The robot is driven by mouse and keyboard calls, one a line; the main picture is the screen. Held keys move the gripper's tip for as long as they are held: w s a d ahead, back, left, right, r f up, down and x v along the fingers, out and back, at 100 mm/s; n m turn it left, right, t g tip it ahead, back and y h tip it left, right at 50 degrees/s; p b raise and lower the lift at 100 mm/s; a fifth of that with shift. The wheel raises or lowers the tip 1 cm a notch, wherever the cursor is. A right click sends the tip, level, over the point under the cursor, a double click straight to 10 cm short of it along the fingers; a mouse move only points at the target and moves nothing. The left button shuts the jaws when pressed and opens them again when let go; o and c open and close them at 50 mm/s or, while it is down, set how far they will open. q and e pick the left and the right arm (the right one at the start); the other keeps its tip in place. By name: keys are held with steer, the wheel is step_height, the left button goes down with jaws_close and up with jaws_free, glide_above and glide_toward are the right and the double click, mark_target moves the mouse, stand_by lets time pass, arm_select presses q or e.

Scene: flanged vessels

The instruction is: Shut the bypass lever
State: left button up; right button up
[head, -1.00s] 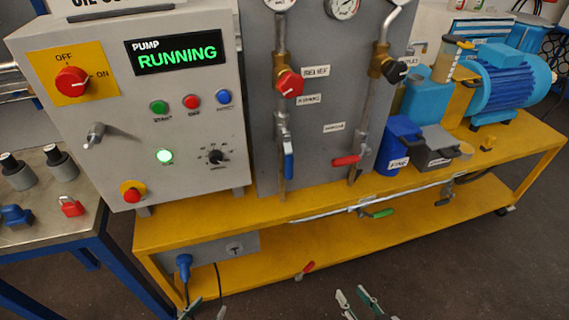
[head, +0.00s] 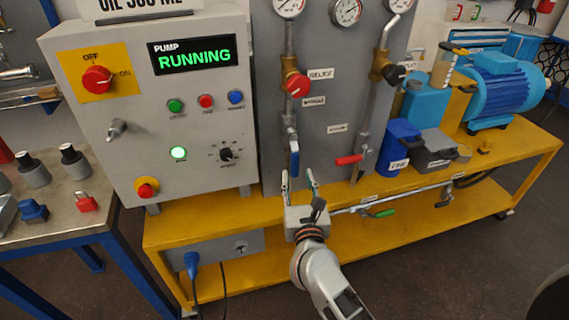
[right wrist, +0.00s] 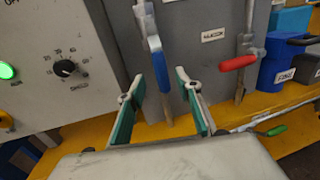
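A blue lever (head: 294,163) hangs straight down along the left pipe on the grey panel; it also shows in the right wrist view (right wrist: 161,68). A red lever (head: 348,160) lies sideways across the right pipe, also seen in the right wrist view (right wrist: 238,63). No label I can read marks either as the bypass. My right gripper (head: 299,182) is open and empty just below the blue lever. In the right wrist view its open fingers (right wrist: 159,88) stand on either side of the lever's line, with no visible contact. My left gripper is out of view.
The control box (head: 160,110) with its RUNNING display stands left of the levers. A red knob (head: 296,84) sits above the blue lever. A low pipe with a green lever (head: 385,213) runs along the front of the yellow bench (head: 215,213). A blue motor (head: 500,90) stands right.

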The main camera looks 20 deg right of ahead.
mark_target(296, 165)
steer(key=w, duration=0.3)
steer(key=w+d, duration=0.1)
steer(key=w, duration=0.3)
steer(key=shift+w+d, duration=0.2)
steer(key=shift+w, duration=0.05)
jaws_close()
